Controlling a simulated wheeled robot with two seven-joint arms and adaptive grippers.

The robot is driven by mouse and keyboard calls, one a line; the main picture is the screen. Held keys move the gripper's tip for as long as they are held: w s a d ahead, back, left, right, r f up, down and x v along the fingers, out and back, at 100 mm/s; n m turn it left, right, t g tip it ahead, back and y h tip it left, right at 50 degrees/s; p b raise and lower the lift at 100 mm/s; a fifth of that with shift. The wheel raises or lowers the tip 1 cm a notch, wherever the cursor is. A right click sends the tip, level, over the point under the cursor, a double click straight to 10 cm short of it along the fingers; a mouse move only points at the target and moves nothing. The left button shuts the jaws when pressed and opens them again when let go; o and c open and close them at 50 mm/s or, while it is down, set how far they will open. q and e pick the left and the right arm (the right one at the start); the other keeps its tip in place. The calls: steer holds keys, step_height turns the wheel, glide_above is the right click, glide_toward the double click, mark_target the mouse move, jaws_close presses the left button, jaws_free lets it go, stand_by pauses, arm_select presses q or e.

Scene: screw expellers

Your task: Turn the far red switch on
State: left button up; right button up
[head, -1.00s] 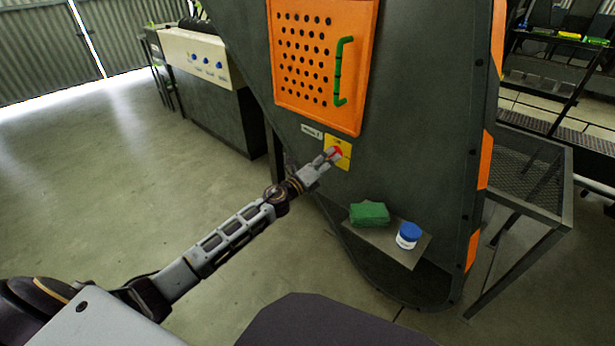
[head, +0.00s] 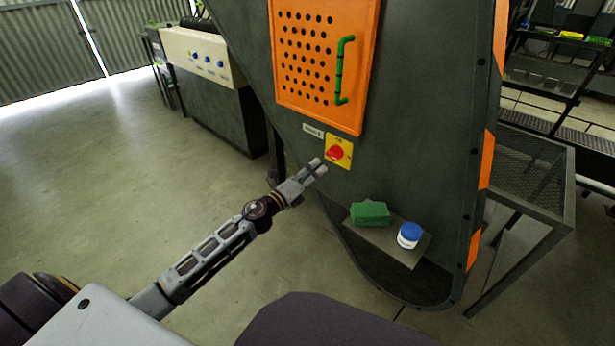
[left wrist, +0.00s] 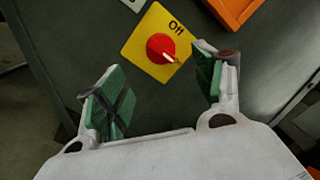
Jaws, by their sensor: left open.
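A red rotary switch (head: 336,153) sits on a yellow plate (head: 345,141) on the dark machine's front. In the left wrist view the red switch (left wrist: 160,48) shows a pale mark at its lower right. The word "Off" is printed on the plate above and right of the knob. My left gripper (head: 319,166) is open and empty, just below and left of the switch, apart from it. In the left wrist view its green-padded fingers (left wrist: 155,80) stand spread, with the switch beyond and between them. My right gripper is not in view.
An orange perforated panel (head: 310,60) with a green handle (head: 341,72) is above the switch. Below, a small shelf (head: 385,240) holds a green block (head: 370,213) and a blue-lidded jar (head: 409,235). A metal mesh stand (head: 535,175) is at right. Floor at left is clear.

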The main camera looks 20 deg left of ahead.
arm_select(q)
steer(key=shift+v, duration=1.05)
steer(key=shift+a+n, duration=0.1)
steer(key=shift+n, duration=0.2)
